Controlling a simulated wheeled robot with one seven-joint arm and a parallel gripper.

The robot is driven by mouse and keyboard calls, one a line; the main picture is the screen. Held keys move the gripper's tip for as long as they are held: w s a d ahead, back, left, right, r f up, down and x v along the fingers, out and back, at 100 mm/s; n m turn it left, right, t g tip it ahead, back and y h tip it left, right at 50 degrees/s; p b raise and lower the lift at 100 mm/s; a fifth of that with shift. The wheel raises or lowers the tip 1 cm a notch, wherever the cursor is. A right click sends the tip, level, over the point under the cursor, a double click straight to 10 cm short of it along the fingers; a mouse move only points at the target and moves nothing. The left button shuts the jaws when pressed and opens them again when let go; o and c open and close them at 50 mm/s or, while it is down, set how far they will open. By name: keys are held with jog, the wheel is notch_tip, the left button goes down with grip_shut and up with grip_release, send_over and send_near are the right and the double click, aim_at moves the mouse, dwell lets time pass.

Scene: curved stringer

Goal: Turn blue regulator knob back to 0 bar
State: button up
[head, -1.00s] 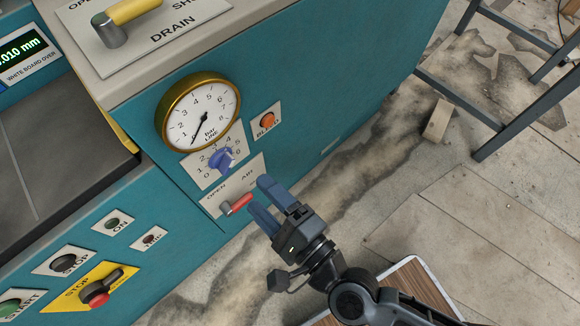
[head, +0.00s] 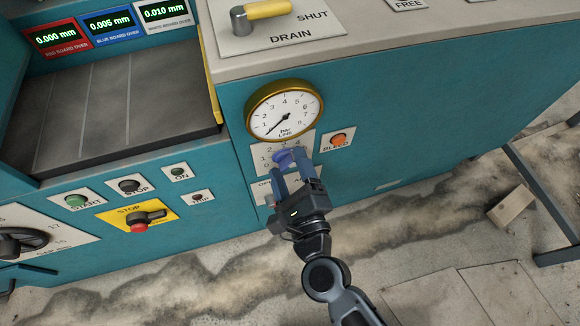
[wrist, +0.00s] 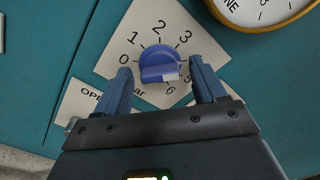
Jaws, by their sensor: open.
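The blue regulator knob (wrist: 158,62) sits on a white numbered dial plate (wrist: 150,22) in the wrist view. A pale mark on the knob faces down and right, near the 6. My gripper (wrist: 160,70) is open, with one finger on each side of the knob; I cannot tell whether either touches it. In the head view the knob (head: 283,158) is partly hidden by my gripper (head: 291,164). The brass-rimmed line pressure gauge (head: 285,110) is above it, its needle pointing to the lower left.
An orange bleed button (head: 338,139) is right of the dial. The air valve plate (head: 262,193) below is mostly covered by my gripper. The yellow drain lever (head: 266,10) is on the ledge above. A yellow stop plate (head: 165,213) is to the left.

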jog(key=shift+c, duration=0.5)
jog(key=c, duration=1)
jog(key=shift+o, duration=0.2)
